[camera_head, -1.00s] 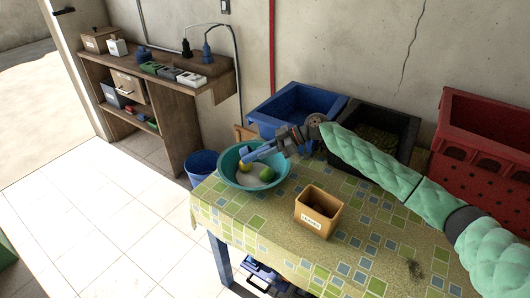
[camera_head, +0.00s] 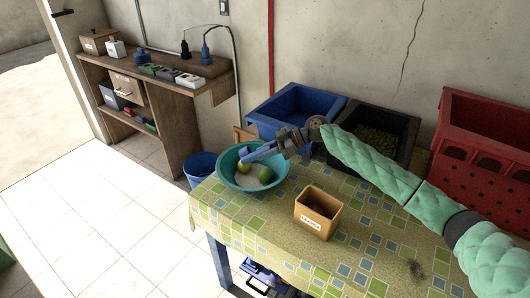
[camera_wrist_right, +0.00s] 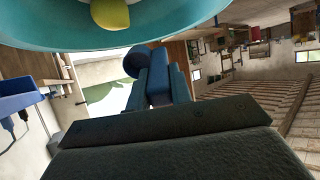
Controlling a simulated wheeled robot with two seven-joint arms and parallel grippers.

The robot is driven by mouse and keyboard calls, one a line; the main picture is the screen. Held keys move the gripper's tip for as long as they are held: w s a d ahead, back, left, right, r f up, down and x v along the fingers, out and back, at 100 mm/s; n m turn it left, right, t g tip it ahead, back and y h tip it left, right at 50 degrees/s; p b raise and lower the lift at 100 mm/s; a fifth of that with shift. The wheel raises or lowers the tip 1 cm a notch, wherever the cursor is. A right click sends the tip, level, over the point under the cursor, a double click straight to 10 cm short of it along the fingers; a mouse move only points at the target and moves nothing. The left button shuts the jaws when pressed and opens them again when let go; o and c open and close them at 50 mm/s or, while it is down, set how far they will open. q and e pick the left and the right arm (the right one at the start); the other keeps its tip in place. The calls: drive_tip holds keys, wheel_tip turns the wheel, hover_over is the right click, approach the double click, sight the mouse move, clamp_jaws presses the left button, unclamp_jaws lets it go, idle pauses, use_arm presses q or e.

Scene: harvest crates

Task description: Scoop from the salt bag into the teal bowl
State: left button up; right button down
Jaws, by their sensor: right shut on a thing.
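The teal bowl (camera_head: 240,184) stands at the left end of the table, with a yellow-green fruit (camera_head: 244,168), a green fruit (camera_head: 266,175) and a pale white patch inside. My right gripper (camera_head: 264,151) is over the bowl, shut on a blue thing that looks like a scoop (camera_head: 248,157). In the right wrist view this blue thing (camera_wrist_right: 157,76) lies between the fingers. What it holds, if anything, cannot be seen. The bowl's rim (camera_wrist_right: 190,30) also shows there. I cannot make out a salt bag. My left gripper is not in view.
A tan labelled box (camera_head: 316,223) stands on the table right of the bowl. Behind are a blue crate (camera_head: 268,117), a black crate (camera_head: 405,125) and a red crate (camera_head: 485,150). A blue bin (camera_head: 197,172) stands on the floor. The table's front right is mostly clear.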

idle(0.3)
drive_tip(key=shift+r+p, duration=0.4)
drive_tip(key=shift+r, duration=2.1)
